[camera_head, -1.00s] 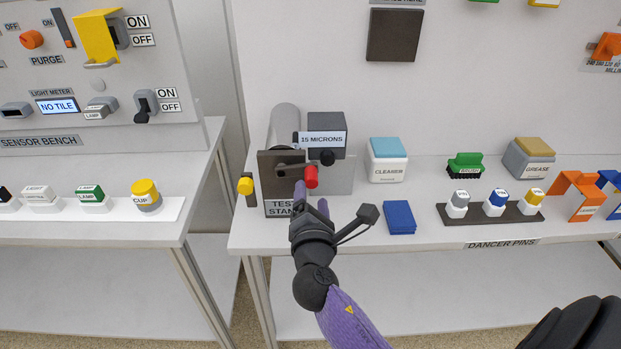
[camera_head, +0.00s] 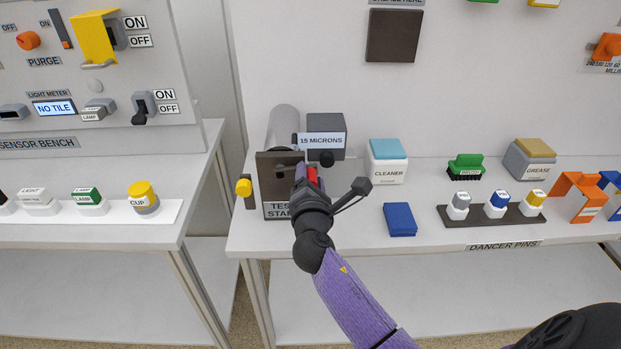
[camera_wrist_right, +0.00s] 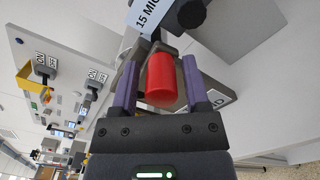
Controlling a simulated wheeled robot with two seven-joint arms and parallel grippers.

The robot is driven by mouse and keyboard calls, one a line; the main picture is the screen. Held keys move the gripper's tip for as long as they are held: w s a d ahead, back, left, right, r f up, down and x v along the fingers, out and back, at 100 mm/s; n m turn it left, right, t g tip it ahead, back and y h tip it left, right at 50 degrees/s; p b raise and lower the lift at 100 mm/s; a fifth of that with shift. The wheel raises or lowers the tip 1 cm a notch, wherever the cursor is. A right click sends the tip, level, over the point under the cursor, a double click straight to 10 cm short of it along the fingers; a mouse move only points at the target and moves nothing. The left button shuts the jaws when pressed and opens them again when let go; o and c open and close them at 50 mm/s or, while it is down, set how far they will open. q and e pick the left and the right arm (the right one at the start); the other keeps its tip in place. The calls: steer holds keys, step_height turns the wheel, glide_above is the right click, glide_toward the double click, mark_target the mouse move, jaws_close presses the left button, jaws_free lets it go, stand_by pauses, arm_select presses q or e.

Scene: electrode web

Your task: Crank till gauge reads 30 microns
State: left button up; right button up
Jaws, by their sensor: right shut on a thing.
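The test stand (camera_head: 275,165) is a dark plate with a grey roller (camera_head: 285,122) behind it, on the right-hand table. Its gauge (camera_head: 322,140) reads "15 MICRONS". The crank's red knob (camera_head: 313,177) is mostly hidden behind my right gripper (camera_head: 306,178) in the head view. In the right wrist view the red knob (camera_wrist_right: 161,80) lies between the two purple fingers of my right gripper (camera_wrist_right: 160,85), which is shut on it. My left gripper is not in view.
A yellow knob (camera_head: 243,187) sits at the stand's left side. A blue block (camera_head: 400,219), the cleaner (camera_head: 387,165), a green brush (camera_head: 466,166) and the dancer pins rack (camera_head: 490,214) stand to the right. The sensor bench (camera_head: 80,150) is at the left.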

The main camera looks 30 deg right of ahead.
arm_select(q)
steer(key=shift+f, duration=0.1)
arm_select(e)
steer(key=shift+f, duration=0.2)
jaws_close()
steer(key=shift+f+m+b, duration=0.5)
steer(key=shift+m+b, duration=0.2)
arm_select(q)
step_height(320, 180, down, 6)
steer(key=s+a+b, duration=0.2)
steer(key=b, duration=0.2)
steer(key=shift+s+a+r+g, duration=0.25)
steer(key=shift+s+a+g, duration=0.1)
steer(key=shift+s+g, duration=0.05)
arm_select(e)
steer(key=f+m, duration=0.1)
steer(key=m, duration=0.1)
steer(key=f+m, duration=0.1)
steer(key=m, duration=0.1)
steer(key=f+m, duration=0.1)
steer(key=m, duration=0.1)
steer(key=shift+w+a, duration=0.15)
steer(key=shift+a, duration=0.25)
steer(key=shift+m, duration=0.3)
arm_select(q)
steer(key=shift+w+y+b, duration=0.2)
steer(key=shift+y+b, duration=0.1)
